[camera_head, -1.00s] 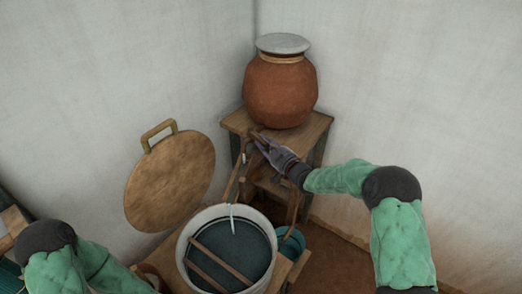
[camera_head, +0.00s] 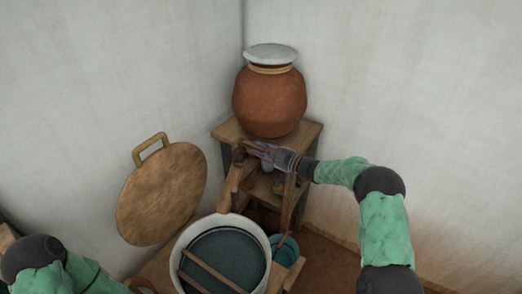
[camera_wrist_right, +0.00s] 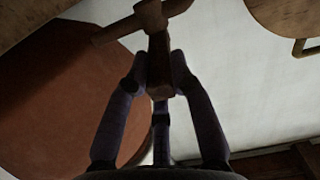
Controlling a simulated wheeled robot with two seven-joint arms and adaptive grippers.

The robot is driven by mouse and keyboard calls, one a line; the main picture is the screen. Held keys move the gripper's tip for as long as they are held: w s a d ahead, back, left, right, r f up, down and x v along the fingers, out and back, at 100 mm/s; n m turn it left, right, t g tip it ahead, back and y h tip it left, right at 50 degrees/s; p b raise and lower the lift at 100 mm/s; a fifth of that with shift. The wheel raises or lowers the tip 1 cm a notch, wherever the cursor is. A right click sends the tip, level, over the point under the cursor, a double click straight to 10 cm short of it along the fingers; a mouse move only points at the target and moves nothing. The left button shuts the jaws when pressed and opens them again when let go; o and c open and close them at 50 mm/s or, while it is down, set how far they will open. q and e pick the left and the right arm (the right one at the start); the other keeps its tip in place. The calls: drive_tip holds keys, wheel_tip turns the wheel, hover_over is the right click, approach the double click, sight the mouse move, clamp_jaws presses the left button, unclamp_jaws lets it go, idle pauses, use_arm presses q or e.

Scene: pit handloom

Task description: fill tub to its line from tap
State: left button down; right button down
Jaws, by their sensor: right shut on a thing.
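The clay pot (camera_head: 270,103) with a pale lid stands on a wooden stand. My right gripper (camera_head: 262,151) is at the wooden tap low on the pot's front. In the right wrist view its fingers (camera_wrist_right: 159,75) are closed around the wooden tap piece (camera_wrist_right: 158,48), which has a crossbar at its top. A wooden spout (camera_head: 231,188) slopes down from the tap toward the tub. The white-rimmed tub (camera_head: 182,243) holds dark blue-green liquid (camera_head: 235,252), with wooden bars across it. No stream shows now. I cannot make out the tub's line. My left gripper is out of view.
A round wooden lid (camera_head: 160,195) with a handle leans against the wall left of the tub. A small teal bucket (camera_head: 286,250) stands right of the tub. My left arm is at the lower left. Brown floor shows at the right.

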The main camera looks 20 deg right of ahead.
drive_tip(key=shift+f, duration=0.2)
drive_tip(key=c, duration=1.1)
unclamp_jaws()
drive_tip(key=shift+o, duration=0.2)
drive_tip(key=shift+r, duration=0.1)
drive_tip(key=v, duration=1.2)
